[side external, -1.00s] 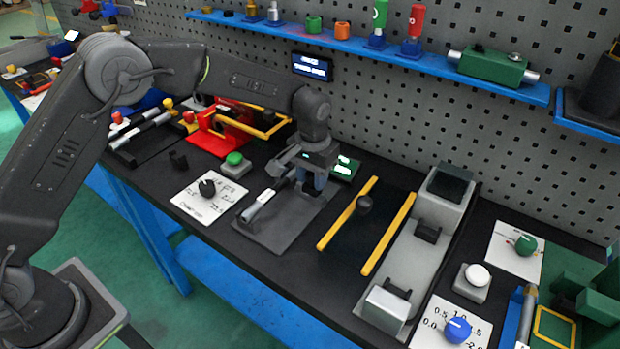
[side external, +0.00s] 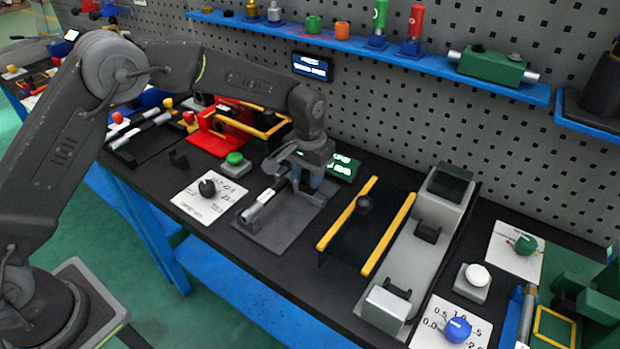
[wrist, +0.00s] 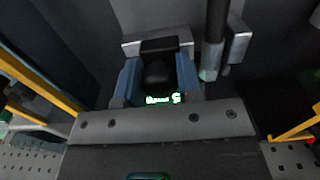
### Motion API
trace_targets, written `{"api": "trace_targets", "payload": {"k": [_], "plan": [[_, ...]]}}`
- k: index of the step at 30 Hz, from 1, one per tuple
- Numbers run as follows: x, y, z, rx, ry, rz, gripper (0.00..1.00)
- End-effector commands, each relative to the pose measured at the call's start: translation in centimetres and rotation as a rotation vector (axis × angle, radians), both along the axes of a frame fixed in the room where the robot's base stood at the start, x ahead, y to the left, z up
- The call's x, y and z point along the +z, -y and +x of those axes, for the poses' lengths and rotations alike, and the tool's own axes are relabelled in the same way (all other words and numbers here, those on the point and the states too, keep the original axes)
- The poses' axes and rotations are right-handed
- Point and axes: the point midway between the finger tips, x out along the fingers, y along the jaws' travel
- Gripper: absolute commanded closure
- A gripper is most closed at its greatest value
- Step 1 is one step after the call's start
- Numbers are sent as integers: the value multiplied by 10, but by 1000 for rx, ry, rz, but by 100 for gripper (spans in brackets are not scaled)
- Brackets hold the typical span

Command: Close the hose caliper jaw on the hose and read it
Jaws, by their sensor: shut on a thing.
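The hose (side external: 264,203) is a slim grey rod with a pale label at its near end, lying over a dark grey base plate (side external: 275,237). My gripper (side external: 306,183) is low over the plate's far part, beside the hose. In the wrist view its two blue fingers are shut on a black caliper knob (wrist: 158,73). The hose (wrist: 215,38) runs just right of the fingers there, against a light metal jaw (wrist: 239,44); I cannot tell whether they touch. The green-lit readout (side external: 342,167) stands behind the gripper; its digits are too blurred to read.
A dial card (side external: 209,196) and a green button (side external: 235,158) are left of the plate. Two yellow rails (side external: 388,235) and a long grey fixture (side external: 428,238) are to the right. A pegboard with a blue shelf (side external: 340,47) closes the back.

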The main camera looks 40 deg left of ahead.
Motion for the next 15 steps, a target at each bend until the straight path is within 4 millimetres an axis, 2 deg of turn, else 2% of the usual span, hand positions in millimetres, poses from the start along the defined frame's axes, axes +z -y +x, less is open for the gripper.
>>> {"api": "trace_targets", "payload": {"k": [15], "plan": [[1,-10,1,0,3,0,85]]}}
